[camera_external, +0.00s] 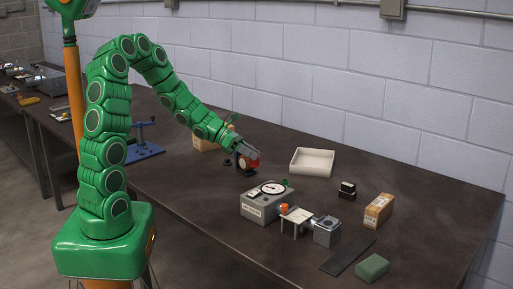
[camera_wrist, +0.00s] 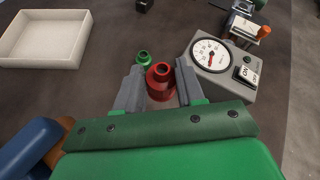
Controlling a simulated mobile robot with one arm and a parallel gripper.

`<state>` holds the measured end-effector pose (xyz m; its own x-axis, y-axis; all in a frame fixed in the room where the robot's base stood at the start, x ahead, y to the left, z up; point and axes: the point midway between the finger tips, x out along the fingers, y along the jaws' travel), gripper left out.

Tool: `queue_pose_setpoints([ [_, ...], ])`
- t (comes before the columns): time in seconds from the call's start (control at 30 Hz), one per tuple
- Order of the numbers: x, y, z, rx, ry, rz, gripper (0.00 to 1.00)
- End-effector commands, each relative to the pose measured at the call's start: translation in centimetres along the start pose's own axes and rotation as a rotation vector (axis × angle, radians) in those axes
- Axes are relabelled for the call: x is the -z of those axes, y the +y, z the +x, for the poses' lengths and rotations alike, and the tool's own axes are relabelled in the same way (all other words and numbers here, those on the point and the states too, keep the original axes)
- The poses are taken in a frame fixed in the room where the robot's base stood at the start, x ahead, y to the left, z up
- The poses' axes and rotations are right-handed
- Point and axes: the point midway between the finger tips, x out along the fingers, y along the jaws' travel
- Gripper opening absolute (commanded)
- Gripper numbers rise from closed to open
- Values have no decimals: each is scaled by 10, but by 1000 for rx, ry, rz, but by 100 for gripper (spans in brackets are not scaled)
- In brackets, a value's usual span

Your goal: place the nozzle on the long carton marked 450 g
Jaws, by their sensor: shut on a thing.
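My gripper (camera_external: 247,157) is shut on a red, stepped round piece with a hole in its top, which looks like the nozzle (camera_wrist: 160,76). The red piece shows at the fingertips in the external view (camera_external: 254,162), seemingly above the table. In the wrist view it sits between the two grey fingers. A smaller green piece of similar shape (camera_wrist: 143,59) stands just beyond it, beside the gauge box. An orange-brown carton with a pale label (camera_external: 378,211) stands at the right of the table. Another brown carton (camera_external: 203,145) stands behind my arm, partly hidden. I cannot read 450 g on either.
A grey gauge box (camera_external: 255,208) stands in front of my gripper, with a small white stand (camera_external: 296,215) and grey block beside it. A cream tray (camera_external: 313,163) lies behind. A small black object (camera_external: 347,191), a dark strip (camera_external: 347,256) and a green block (camera_external: 372,267) are farther right.

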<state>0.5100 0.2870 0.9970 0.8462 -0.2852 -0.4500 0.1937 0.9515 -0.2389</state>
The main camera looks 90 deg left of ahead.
Motion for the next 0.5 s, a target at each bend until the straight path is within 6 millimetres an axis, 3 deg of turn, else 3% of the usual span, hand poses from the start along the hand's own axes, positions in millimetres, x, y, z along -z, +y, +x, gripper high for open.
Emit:
queue_pose_setpoints([
  [0.5, -59, -25, 75, 33, 9, 35, 0],
])
